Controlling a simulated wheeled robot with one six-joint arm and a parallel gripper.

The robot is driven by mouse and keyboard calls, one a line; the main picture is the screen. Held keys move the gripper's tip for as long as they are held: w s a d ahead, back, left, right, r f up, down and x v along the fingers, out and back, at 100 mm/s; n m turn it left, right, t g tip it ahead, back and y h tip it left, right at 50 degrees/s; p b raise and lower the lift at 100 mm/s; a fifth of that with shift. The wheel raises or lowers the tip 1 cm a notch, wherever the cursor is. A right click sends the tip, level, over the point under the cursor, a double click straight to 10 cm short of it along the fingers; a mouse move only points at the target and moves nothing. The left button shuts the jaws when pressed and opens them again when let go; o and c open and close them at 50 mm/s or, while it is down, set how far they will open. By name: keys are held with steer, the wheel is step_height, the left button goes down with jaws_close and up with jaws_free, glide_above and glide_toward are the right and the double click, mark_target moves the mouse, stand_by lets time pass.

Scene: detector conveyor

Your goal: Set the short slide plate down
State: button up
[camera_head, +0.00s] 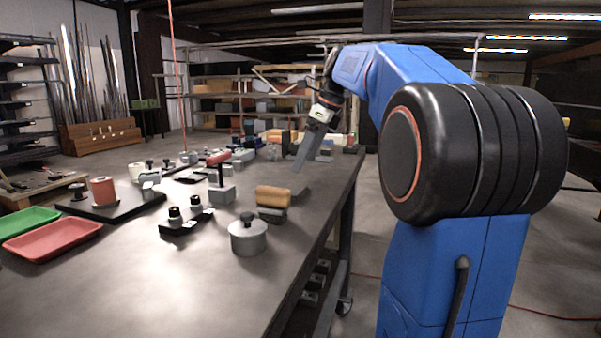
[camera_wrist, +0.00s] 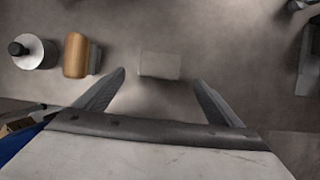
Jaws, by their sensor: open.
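A small flat grey rectangular plate, which looks like the short slide plate (camera_wrist: 160,65), lies on the dark table in the wrist view. My gripper (camera_wrist: 159,78) is open, with one finger on each side of the plate and gaps between. The fingers do not touch it in this view. In the head view my gripper (camera_head: 298,167) points down over the right part of the table, and a low grey piece (camera_head: 299,190) just below it appears to be the same plate. How high the fingertips are above the table is hard to tell.
A wooden-topped block (camera_head: 274,197) and a round metal pot with a black knob (camera_head: 248,236) stand nearby, left of the plate in the wrist view. The table's right edge is close.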

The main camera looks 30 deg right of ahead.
steer(key=shift+v, duration=1.45)
